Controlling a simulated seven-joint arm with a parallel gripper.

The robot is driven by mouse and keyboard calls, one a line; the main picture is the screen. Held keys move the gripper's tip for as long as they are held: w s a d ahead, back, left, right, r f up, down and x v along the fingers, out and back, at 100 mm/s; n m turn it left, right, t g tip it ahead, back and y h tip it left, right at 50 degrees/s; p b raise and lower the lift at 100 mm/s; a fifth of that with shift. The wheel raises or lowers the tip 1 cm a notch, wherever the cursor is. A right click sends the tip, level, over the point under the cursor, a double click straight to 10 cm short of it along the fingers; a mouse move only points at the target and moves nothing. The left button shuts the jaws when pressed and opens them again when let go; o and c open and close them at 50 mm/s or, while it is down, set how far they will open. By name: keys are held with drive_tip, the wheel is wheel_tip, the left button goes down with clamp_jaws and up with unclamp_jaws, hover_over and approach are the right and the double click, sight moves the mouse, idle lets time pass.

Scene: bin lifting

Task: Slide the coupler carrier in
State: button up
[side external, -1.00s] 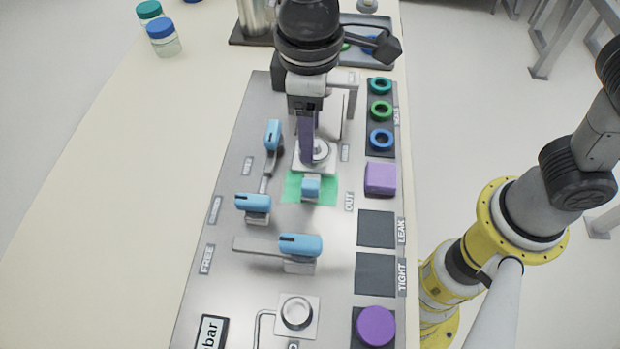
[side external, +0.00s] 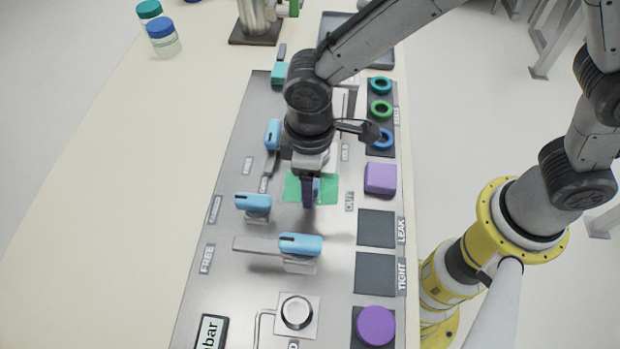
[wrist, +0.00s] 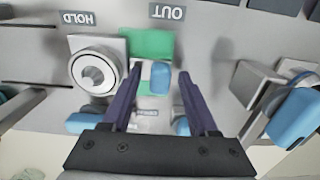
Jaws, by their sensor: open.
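In the side view my gripper (side external: 307,203) is over the green patch (side external: 325,188) and hides most of the handle and carrier.
Blue-handled levers stand on the metal panel left (side external: 253,203) of and in front (side external: 300,244) of my gripper. A purple block (side external: 380,179) and colored rings (side external: 381,110) line the right side. Dark LEAK (side external: 376,229) and TIGHT (side external: 375,274) squares are bare.

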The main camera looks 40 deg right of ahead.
drive_tip(key=shift+f, duration=0.1)
clamp_jaws()
idle(0.3)
idle(1.1)
